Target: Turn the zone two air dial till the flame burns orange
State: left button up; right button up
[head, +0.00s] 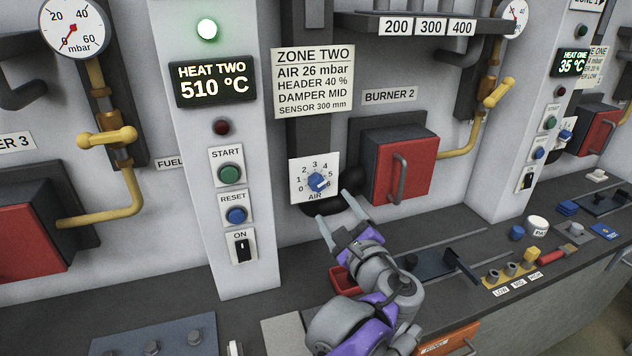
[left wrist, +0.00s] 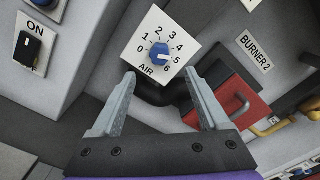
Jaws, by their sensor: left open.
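The zone two air dial (head: 316,182) is a blue knob on a white plate numbered 0 to 6, on the dark duct below the zone two sign (head: 313,80). It also shows in the left wrist view (left wrist: 159,53), with its white mark toward the 5 and 6 side. My left gripper (head: 334,207) is open and empty, just below and in front of the dial, its fingertips apart from the knob. In the left wrist view the gripper (left wrist: 160,74) has its fingers spread below the plate. No flame shows. My right gripper is not in view.
The red burner 2 box (head: 406,163) with a grey handle juts out right of the dial. A pillar with start, reset and on controls (head: 231,174) stands left. The heat two display (head: 214,84) reads 510 °C. A bench with a red tray (head: 344,281) runs below.

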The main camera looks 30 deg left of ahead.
aim_at(319, 185)
pick_arm(q)
jog(key=x, duration=1)
jog(key=shift+s, duration=0.1)
grip_shut()
